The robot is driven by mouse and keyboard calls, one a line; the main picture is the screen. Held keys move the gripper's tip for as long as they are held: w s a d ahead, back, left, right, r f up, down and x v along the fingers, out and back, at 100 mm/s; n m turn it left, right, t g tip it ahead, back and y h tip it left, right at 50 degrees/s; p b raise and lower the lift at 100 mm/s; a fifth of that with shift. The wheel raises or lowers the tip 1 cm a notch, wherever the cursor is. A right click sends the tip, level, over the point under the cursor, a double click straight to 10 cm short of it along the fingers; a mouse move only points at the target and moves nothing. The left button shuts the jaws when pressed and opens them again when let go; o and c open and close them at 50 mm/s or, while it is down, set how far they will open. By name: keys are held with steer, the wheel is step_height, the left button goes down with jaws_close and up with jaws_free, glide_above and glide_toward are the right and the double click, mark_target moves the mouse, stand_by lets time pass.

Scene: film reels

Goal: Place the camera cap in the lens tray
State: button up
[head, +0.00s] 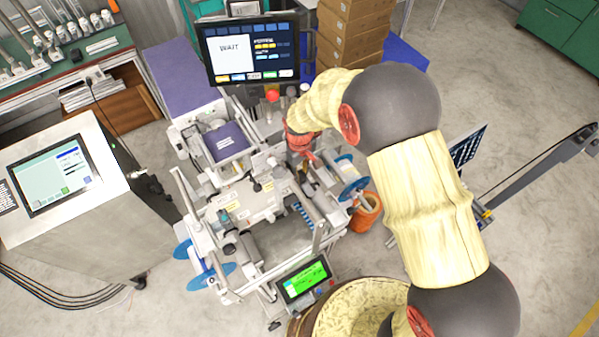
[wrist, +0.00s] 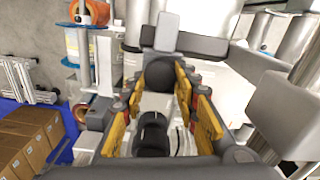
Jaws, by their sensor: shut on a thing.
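My gripper (wrist: 160,88) shows in the wrist view with its yellow-padded fingers on either side of a round black disc, which looks like the camera cap (wrist: 160,74). The fingers are shut on it. In the head view my gripper (head: 303,145) is a small red and dark shape over the middle of the grey machine, and the cap cannot be made out there. A black stepped cylinder (wrist: 152,135) shows between the fingers in the wrist view, apart from the disc. I cannot pick out the lens tray in either view.
The grey machine (head: 265,205) with blue discs and bars fills the space under my arm. A monitor (head: 250,48) stands behind it, and a green-lit panel (head: 303,280) in front. A console (head: 60,185) is at left. Cardboard boxes (head: 352,30) stand behind. Open floor lies at right.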

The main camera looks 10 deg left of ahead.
steer(key=shift+f, duration=0.2)
steer(key=o, duration=0.7)
steer(key=shift+c, duration=0.2)
steer(key=shift+r, duration=0.2)
